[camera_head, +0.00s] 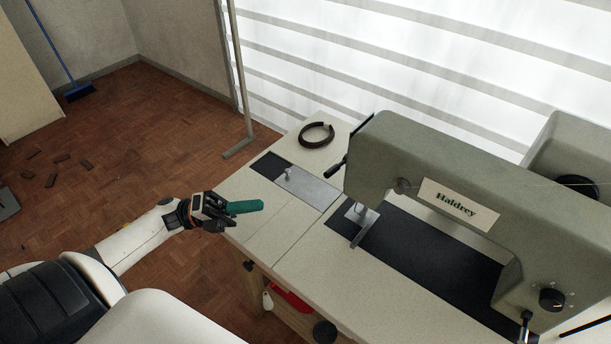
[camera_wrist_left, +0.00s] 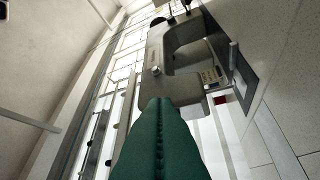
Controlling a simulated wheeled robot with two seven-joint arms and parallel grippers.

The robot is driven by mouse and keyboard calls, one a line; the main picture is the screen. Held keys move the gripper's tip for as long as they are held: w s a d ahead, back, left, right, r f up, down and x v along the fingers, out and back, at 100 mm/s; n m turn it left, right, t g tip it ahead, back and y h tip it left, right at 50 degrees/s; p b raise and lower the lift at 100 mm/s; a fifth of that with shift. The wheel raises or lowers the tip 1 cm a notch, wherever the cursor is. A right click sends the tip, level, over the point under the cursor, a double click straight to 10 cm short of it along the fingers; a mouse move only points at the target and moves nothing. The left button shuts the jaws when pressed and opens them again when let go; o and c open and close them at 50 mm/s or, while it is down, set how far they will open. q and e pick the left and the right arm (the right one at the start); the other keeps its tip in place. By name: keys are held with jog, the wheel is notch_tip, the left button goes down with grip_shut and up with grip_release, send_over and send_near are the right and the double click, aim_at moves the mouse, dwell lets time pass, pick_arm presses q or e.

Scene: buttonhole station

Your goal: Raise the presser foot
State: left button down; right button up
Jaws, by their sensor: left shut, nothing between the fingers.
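The grey-green sewing machine (camera_head: 450,160) marked "Haldrey" stands on the pale table. Its presser foot (camera_head: 362,214) is under the head at the left end, over a metal plate; I cannot tell whether it touches the plate. A dark lever (camera_head: 336,168) sticks out from the left end of the head. My left gripper (camera_head: 262,205), with green fingers, is over the table's left edge, left of the machine and apart from it. Its fingers are shut and empty. In the left wrist view the shut fingers (camera_wrist_left: 160,102) point towards the machine (camera_wrist_left: 156,55). My right gripper is not in view.
A dark ring (camera_head: 316,135) lies at the table's back left corner. A metal plate with a small peg (camera_head: 289,174) is set in the tabletop (camera_head: 270,222) between my left gripper and the machine. A red item (camera_head: 292,299) shows below the front edge.

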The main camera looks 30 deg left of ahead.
aim_at(337, 167)
pick_arm(q)
jog(key=w+a+r+p+x, duration=0.1)
jog(key=p+x, duration=0.3)
jog(key=x, duration=0.8)
jog(key=shift+w, duration=0.75)
jog(key=shift+r, duration=0.15)
jog(key=r+n+y+p, duration=0.1)
jog(key=r+n+p, duration=0.1)
jog(key=p, duration=0.1)
jog(key=w+r+n+y+p, duration=0.1)
jog(key=r+p, duration=0.1)
jog(key=p, duration=0.2)
jog(key=shift+r+n+y, duration=0.3)
jog(key=shift+r+n, duration=0.1)
